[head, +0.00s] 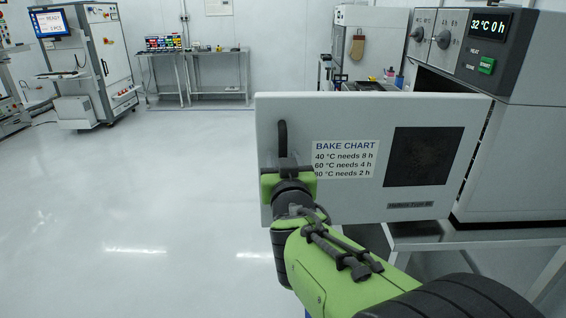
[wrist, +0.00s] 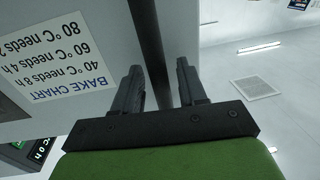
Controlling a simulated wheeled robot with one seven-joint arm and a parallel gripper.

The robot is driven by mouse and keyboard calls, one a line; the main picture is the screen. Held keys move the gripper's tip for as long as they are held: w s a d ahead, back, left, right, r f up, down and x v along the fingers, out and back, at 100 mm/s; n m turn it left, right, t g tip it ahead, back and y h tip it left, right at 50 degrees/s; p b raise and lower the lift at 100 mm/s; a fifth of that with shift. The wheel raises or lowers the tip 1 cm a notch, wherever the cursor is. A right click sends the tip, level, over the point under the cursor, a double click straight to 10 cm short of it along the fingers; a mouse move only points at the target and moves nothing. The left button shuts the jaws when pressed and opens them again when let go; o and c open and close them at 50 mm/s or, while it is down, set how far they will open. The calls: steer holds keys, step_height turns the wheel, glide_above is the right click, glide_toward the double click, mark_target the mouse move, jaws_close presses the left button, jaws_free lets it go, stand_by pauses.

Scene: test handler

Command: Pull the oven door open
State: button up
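The oven (head: 525,150) stands at the right in the head view. Its pale door (head: 400,205) is swung out from the body on its right side, and part of the dark cavity (head: 428,82) shows above it. The door carries a bake chart and a dark window. Its dark vertical handle (head: 282,138) is near the door's left edge. My gripper (head: 286,168) is at the lower part of the handle. In the wrist view the handle (wrist: 152,45) runs between the fingers of my gripper (wrist: 160,78). The fingers stand apart, with a gap visible beside the bar.
The oven rests on a grey table (head: 470,238). The floor (head: 150,200) left of the door is wide and clear. A machine with a screen (head: 90,65) and a bench with colored bins (head: 165,45) stand far back. Another bench (head: 365,85) is behind the door.

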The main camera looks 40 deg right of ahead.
steer(key=b+v, duration=0.2)
steer(key=v, duration=1)
steer(key=shift+b, duration=0.3)
steer(key=shift+f, duration=0.15)
